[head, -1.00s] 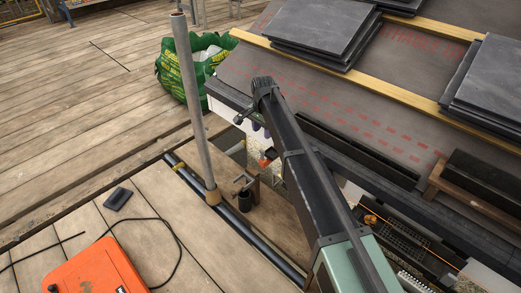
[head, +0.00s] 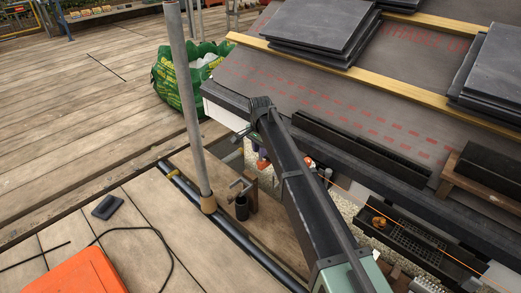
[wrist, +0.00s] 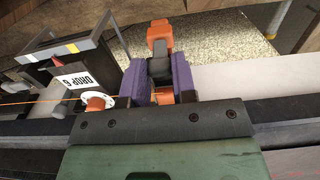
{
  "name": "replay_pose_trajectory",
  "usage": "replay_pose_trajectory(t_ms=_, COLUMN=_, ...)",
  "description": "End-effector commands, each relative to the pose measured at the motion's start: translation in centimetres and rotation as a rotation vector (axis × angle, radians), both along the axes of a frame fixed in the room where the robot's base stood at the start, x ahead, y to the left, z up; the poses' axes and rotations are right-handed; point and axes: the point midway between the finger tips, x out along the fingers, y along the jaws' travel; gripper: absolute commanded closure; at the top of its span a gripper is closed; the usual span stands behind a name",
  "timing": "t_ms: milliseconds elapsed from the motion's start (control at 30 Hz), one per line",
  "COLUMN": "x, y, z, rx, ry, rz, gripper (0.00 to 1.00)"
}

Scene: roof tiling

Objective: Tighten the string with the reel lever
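In the wrist view, my gripper (wrist: 161,78) has its two purple-padded fingers on either side of an orange part with a black middle (wrist: 160,68), which looks like the reel lever. Little or no gap shows between pads and part; whether they clamp it is unclear. To the left is an orange spool with a white flange (wrist: 97,102), and the orange string (wrist: 32,101) runs left from that area. In the head view, my gripper (head: 259,153) is at the roof's lower edge, mostly hidden by my arm. The orange string (head: 440,248) also shows at the lower right.
A dark box with a "DROP 6" label (wrist: 83,82) stands left of the spool. An upright scaffold pole (head: 186,100) and a clamp (head: 243,188) stand close left of my gripper. Slate stacks (head: 318,30) lie on the roof. A green bag (head: 185,75) stands behind.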

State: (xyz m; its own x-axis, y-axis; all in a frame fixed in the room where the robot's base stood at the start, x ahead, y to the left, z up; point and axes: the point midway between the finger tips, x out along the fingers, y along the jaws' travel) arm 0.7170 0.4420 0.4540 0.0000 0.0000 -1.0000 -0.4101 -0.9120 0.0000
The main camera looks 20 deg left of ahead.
Motion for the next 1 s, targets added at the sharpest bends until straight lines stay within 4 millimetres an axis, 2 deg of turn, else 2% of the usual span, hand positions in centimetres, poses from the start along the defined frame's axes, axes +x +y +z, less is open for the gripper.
replay_pose_trajectory(t_ms=33, x=0.0, y=0.0, z=0.0, rx=0.000, ry=0.000, rz=0.000, gripper=0.90)
replay_pose_trajectory(t_ms=100, x=0.0, y=0.0, z=0.0, rx=0.000, ry=0.000, rz=0.000, gripper=0.98)
replay_pose_trajectory(t_ms=467, x=-0.4, y=0.1, z=-0.1, rx=-0.023, ry=-0.050, rz=0.000, gripper=0.98)
replay_pose_trajectory(t_ms=667, x=-1.1, y=0.3, z=-0.3, rx=-0.071, ry=-0.156, rz=0.001, gripper=0.98)
replay_pose_trajectory(t_ms=1000, x=-2.6, y=1.0, z=-1.3, rx=-0.195, ry=-0.434, rz=0.002, gripper=0.98)
